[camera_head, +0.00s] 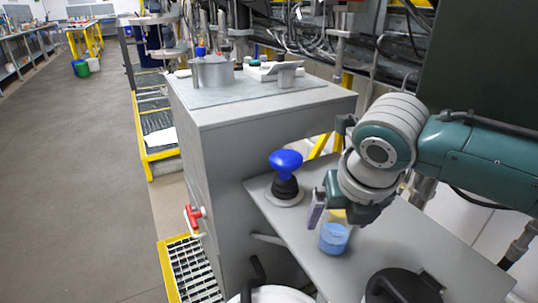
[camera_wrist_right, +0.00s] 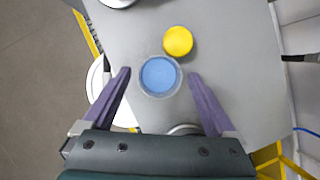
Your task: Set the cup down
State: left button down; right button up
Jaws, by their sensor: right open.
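A clear cup with blue contents (camera_head: 335,238) stands on the grey shelf (camera_head: 410,245). The right wrist view shows the cup (camera_wrist_right: 160,76) from above, upright as far as I can tell. My right gripper (camera_head: 338,212) is above and around it. In the wrist view the purple fingers of the right gripper (camera_wrist_right: 159,74) are spread, one on each side of the cup, with a gap visible at both sides. My left gripper is not in view.
A yellow round piece (camera_wrist_right: 178,41) lies beside the cup. A blue-topped black knob (camera_head: 286,165) stands on the shelf. A grey cabinet (camera_head: 245,150) rises left of it, bearing a metal pot (camera_head: 212,72). Black-handled items (camera_head: 400,287) are at the bottom. The shelf's right part is clear.

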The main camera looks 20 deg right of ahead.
jog(key=p+v, duration=0.2)
jog(key=v, duration=0.6)
jog(key=s+a+f+m+y, duration=0.1)
jog(key=s+a+m+y, duration=0.1)
jog(key=s+a+m, duration=0.95)
jog(key=s+d+m, duration=0.5)
jog(key=s+m, duration=0.1)
jog(key=m, duration=1.2)
jog(key=shift+s+d+r+g, duration=0.25)
jog(key=shift+s+d+g, duration=0.05)
jog(key=shift+s+d, duration=0.05)
